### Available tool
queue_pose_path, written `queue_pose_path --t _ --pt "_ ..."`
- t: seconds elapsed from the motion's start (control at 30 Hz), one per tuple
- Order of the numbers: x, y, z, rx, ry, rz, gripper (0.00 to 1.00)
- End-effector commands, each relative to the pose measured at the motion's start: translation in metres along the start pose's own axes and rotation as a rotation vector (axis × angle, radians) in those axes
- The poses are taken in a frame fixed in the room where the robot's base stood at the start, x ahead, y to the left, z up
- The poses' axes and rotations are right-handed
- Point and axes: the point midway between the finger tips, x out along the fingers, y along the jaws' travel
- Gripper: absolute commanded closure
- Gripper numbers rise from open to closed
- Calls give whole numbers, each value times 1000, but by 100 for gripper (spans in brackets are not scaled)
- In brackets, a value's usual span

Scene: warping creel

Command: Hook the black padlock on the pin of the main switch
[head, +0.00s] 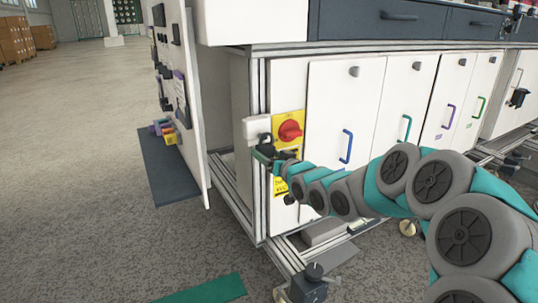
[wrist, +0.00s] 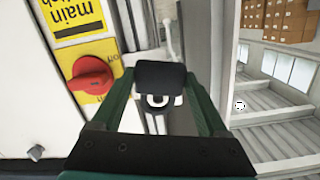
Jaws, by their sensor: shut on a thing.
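The main switch is a red knob (head: 290,130) on a yellow plate (head: 297,117), low at the cabinet's left corner. In the wrist view the red knob (wrist: 90,82) is left of my gripper, beside the "main" label (wrist: 78,15). My gripper (head: 262,154) is just left of and below the knob in the head view. In the wrist view its green fingers (wrist: 160,84) are shut on the black padlock (wrist: 160,76). The padlock also shows as a small dark shape (head: 264,138) in the head view. I cannot make out the pin, or whether the shackle touches it.
A pale box (head: 256,126) sits left of the switch. A white tool board (head: 190,100) stands close on the left, above a dark mat (head: 167,170). White cabinet doors (head: 345,105) with coloured handles run to the right. The floor at left (head: 75,150) is open.

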Motion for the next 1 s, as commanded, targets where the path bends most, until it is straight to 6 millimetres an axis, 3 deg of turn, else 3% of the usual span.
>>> queue_pose_path --t 0.37,0.4,0.6,1.0 --pt "22 -1 -2 -1 1 -1 95" --pt "23 -1 -1 -1 2 -1 22" --pt "22 -1 0 -1 1 -1 0" --pt "20 0 0 0 1 0 0"
